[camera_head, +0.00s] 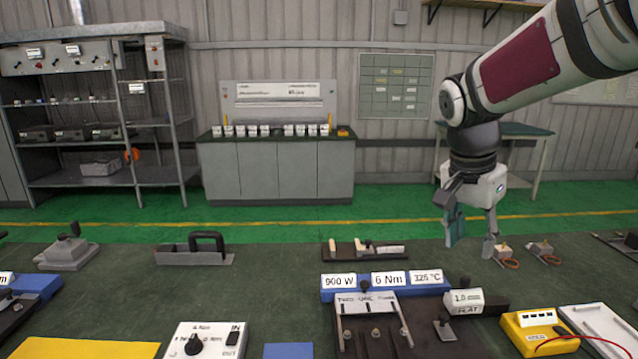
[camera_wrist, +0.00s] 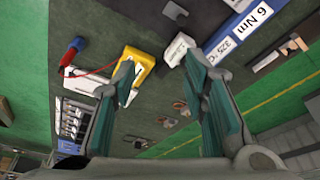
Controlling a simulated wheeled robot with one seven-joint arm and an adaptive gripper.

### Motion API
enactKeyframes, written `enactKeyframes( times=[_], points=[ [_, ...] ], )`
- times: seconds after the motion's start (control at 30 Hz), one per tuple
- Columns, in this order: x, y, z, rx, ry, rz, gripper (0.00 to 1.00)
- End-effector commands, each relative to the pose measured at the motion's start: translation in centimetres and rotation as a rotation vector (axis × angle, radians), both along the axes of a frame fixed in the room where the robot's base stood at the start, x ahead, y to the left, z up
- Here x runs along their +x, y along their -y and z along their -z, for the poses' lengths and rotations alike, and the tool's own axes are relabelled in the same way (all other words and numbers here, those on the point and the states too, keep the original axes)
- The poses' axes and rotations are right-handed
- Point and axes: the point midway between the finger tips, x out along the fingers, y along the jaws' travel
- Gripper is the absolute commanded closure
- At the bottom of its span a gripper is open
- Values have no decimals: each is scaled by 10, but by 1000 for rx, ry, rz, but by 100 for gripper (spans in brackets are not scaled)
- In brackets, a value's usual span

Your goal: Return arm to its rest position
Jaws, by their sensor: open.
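My gripper (camera_head: 470,240) hangs at the right in the head view, pointing down above the far part of the dark bench (camera_head: 290,268). Its two teal-padded fingers are apart with nothing between them. In the wrist view my gripper (camera_wrist: 158,68) also shows open, with dark bench surface beyond the gap. Below and right of the fingers in the head view lie two small parts with copper-coloured rings (camera_head: 508,262). A fixture with labels 900 W, 6 Nm and 325 °C (camera_head: 386,284) stands in the middle of the bench.
A yellow meter (camera_head: 541,330) with a red lead and a white block labelled 1.0 (camera_head: 467,298) stand front right. A white knob box (camera_head: 207,340) and yellow mat (camera_head: 85,349) are front left. A black-handled tool (camera_head: 195,252) lies farther back. Bare bench lies between them.

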Motion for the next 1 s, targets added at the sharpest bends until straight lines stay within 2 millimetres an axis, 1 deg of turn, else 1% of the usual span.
enactKeyframes(
  times=[0.03,0.13,0.27,0.3,0.37,0.4,0.5,0.6,0.7,0.8,1.0],
  points=[
    [-21,-5,-9,8,5,-66,60],
    [-58,-15,-17,18,8,-207,60],
    [-106,-28,-21,26,18,-392,60],
    [-120,-32,-21,24,22,-448,60],
    [-142,-38,-19,23,30,-533,60],
    [-156,-42,-17,19,35,-589,60],
    [-189,-51,-9,9,50,-724,60],
    [-214,-58,1,-8,66,-840,60],
    [-233,-63,10,-22,77,-927,60],
    [-243,-66,16,-31,83,-979,60],
    [-247,-67,19,-36,85,-1006,60]
  ],
)
